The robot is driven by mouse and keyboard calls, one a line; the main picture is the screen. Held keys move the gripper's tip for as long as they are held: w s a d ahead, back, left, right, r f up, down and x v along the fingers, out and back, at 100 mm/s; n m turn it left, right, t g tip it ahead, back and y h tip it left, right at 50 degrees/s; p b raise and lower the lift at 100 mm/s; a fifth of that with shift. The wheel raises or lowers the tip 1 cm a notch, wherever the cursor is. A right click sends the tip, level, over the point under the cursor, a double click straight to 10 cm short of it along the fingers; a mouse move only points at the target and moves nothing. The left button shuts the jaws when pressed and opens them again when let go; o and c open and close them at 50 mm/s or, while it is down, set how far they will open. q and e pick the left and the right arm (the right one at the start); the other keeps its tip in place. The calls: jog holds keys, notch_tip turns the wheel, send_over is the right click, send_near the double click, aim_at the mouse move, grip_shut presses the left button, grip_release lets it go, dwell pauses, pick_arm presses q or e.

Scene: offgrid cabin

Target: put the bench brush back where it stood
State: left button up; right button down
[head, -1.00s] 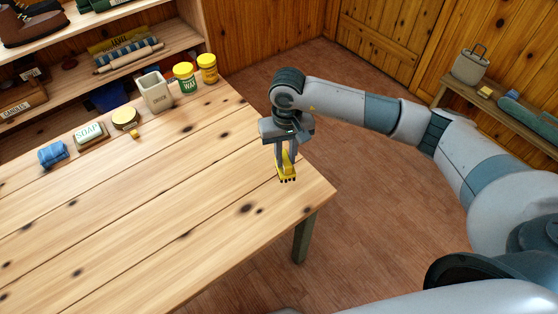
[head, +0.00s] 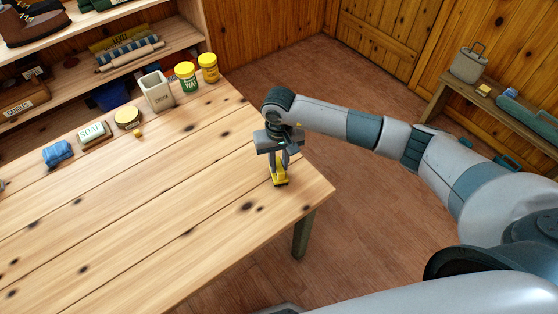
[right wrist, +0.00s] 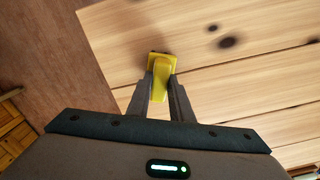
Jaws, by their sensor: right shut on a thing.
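The bench brush (head: 279,176) is yellow with dark bristles below. It is in my right gripper (head: 279,162), near the right edge of the wooden table (head: 150,215). In the right wrist view the yellow brush (right wrist: 160,63) sits between the two fingers of the right gripper (right wrist: 161,85), which are shut on it. The brush is at or just above the tabletop; I cannot tell whether its bristles touch. My left gripper is not in view.
Along the table's back stand a blue cloth roll (head: 57,152), a soap box (head: 92,134), a round tin (head: 127,117), a pale crock (head: 157,91) and two yellow-lidded jars (head: 187,77). The middle and front of the table are clear. A shelf (head: 110,69) stands behind.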

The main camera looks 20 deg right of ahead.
jog(key=shift+f, duration=0.15)
jog(key=shift+b, duration=0.3)
jog(key=c, duration=1.6)
grip_release()
